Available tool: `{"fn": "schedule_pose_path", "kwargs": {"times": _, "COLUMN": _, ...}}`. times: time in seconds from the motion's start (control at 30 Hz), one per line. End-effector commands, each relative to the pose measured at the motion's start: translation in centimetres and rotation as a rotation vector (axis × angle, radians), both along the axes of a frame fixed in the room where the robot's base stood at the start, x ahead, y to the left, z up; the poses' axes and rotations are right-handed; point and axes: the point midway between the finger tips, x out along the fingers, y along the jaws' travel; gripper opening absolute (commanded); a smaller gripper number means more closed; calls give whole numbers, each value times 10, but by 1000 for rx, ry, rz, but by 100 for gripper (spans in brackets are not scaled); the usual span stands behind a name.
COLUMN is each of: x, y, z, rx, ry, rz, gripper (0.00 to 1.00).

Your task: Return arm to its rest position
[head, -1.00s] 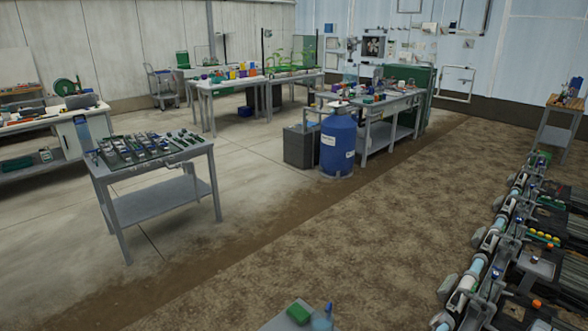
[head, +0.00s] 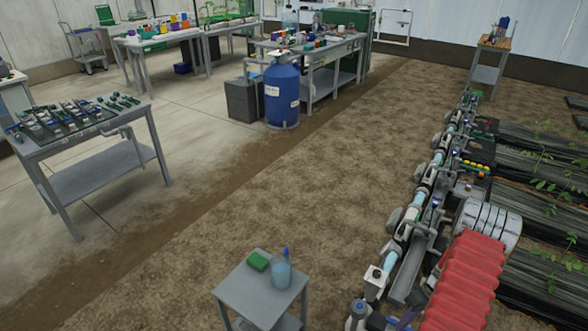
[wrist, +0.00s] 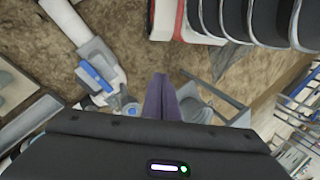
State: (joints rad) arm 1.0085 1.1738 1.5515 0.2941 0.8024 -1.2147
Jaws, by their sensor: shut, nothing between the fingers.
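My gripper (wrist: 159,98) shows in the wrist view as two dark purple-grey fingers side by side, shut with nothing between them. It points over brown soil and touches nothing that I can make out. A pale pipe fitting with a blue part (wrist: 97,76) lies below and left of the fingers. A grey frame or shelf (wrist: 215,98) shows to their right.
A pipe run with valves (head: 430,180) lines the right side. A small grey stand (head: 240,293) holds a green block and a blue-tinted cup near the front. A tool table (head: 95,180) stands left. A blue tank (head: 283,90) stands farther back. The middle soil is clear.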

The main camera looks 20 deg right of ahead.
Motion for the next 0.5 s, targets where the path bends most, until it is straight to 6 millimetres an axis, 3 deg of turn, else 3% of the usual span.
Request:
{"fn": "schedule_pose_path", "kwargs": {"times": 0.1, "x": 10, "y": 9, "z": 34, "rx": -19, "ry": 44, "rz": -55, "gripper": 0}}
{"fn": "schedule_pose_path", "kwargs": {"times": 0.5, "x": 35, "y": 47, "z": 134, "rx": -95, "ry": 147, "rz": -203, "gripper": 0}}
